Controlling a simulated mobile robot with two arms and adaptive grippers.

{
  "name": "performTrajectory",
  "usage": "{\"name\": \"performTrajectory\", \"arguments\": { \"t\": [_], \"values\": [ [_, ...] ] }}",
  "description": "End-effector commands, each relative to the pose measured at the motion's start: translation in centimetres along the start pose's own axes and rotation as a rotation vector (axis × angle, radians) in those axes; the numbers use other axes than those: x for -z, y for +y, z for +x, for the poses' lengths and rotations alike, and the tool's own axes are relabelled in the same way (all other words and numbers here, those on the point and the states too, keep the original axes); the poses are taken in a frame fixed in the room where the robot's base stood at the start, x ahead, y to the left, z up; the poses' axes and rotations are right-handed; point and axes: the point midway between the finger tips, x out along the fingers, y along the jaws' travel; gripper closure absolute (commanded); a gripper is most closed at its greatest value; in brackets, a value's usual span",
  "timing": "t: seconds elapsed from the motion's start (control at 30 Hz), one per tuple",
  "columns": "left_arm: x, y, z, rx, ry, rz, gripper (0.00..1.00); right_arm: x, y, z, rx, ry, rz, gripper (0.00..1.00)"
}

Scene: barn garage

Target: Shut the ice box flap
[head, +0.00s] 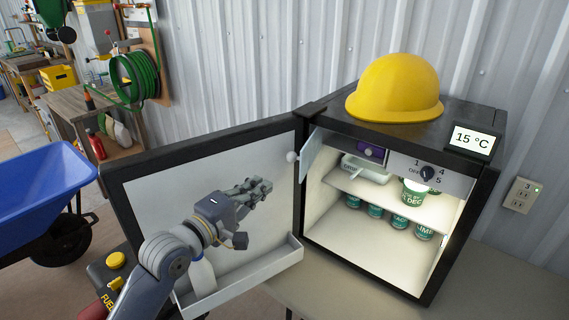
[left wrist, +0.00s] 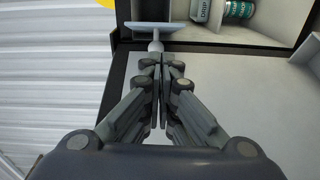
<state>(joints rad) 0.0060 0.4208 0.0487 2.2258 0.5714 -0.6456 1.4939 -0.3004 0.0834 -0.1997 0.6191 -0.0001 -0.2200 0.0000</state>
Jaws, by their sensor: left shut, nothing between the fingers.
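The ice box flap (head: 312,153) is a pale panel at the upper left of the small black fridge (head: 375,290). It stands open, swung out toward the fridge door. Its round white knob (head: 292,157) is at the flap's outer edge. In the left wrist view the flap (left wrist: 150,29) and knob (left wrist: 156,46) are just beyond my fingertips. The ice box opening shows a purple item (head: 369,151) inside. My left gripper (head: 264,187) is shut and empty, in front of the door's inner face, left of and below the knob. My right gripper is out of view.
The fridge door (head: 150,190) stands wide open, with a shelf bin (head: 250,272) at its bottom. Several green cans (head: 400,222) stand inside the fridge. A yellow hard hat (head: 397,85) sits on top. A blue wheelbarrow (head: 40,195) is at the left.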

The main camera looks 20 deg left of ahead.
Motion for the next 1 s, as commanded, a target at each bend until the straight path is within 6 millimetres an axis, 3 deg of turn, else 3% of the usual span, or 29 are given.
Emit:
{"name": "performTrajectory", "arguments": {
  "t": [0.03, 0.17, 0.63, 1.0],
  "values": [
    [0.0, 0.9, 0.0, -0.021, -0.005, -0.021, 1.0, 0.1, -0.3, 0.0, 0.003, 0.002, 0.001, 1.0],
    [0.0, 1.7, 0.8, -0.035, -0.008, -0.042, 1.0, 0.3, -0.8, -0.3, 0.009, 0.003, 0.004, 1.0],
    [0.0, 1.8, 8.5, -0.031, -0.006, -0.038, 1.0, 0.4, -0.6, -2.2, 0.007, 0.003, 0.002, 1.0],
    [-0.1, 1.6, 9.9, -0.031, -0.007, -0.037, 1.0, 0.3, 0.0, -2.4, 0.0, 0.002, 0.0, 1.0]
  ]
}}
